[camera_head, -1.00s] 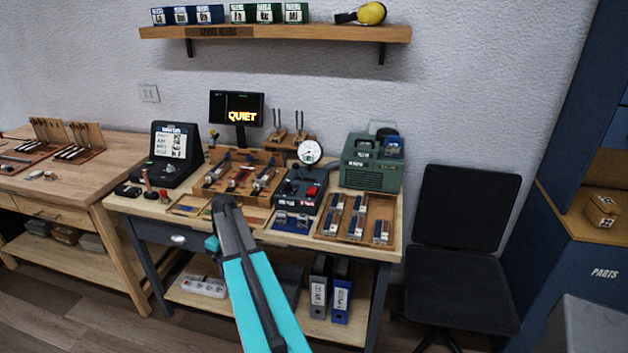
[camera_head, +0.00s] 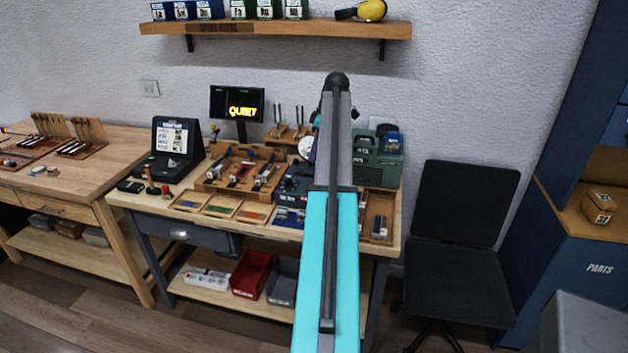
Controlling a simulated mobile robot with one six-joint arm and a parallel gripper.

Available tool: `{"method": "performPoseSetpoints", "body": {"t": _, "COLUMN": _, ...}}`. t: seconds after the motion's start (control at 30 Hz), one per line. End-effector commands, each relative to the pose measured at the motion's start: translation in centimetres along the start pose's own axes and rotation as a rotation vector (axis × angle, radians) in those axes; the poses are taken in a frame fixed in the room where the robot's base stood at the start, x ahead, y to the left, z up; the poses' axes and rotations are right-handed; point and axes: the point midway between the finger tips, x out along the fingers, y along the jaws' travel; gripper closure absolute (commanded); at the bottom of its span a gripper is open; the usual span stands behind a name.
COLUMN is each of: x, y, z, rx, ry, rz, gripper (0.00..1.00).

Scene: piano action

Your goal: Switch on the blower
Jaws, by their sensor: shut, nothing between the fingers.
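A green box-shaped machine (camera_head: 376,168) with a grille stands at the back right of the bench; it looks like the blower, but I cannot read its label. Its left side is hidden behind my arm. Left of it is a dark unit (camera_head: 292,182) with a round white gauge (camera_head: 304,147), both partly covered by my arm. The unit's red switch area is hidden now. My arm rises through the middle of the view in front of these things. My gripper is hidden behind it.
A wooden parts tray (camera_head: 215,186), a black case with a screen (camera_head: 172,138) and a "QUIET" display (camera_head: 238,104) occupy the bench (camera_head: 150,205). A wooden shelf (camera_head: 230,31) hangs above. A black chair (camera_head: 462,205) stands right of the bench.

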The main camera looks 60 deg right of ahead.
Motion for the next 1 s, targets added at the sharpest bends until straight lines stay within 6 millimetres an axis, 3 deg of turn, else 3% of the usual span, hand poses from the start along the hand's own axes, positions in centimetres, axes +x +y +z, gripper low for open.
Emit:
{"method": "performPoseSetpoints", "body": {"t": 0.1, "x": -2.3, "y": 1.0, "z": 1.5, "rx": -0.013, "ry": 0.008, "rz": 0.007, "gripper": 1.00}}
{"method": "performPoseSetpoints", "body": {"t": 0.27, "x": -3.2, "y": 1.2, "z": 2.1, "rx": -0.020, "ry": 0.011, "rz": 0.010, "gripper": 1.00}}
{"method": "performPoseSetpoints", "body": {"t": 0.67, "x": -2.9, "y": 1.2, "z": 2.1, "rx": -0.019, "ry": 0.011, "rz": 0.010, "gripper": 1.00}}
{"method": "performPoseSetpoints", "body": {"t": 1.0, "x": -0.2, "y": 1.1, "z": 2.1, "rx": -0.019, "ry": 0.010, "rz": 0.008, "gripper": 1.00}}
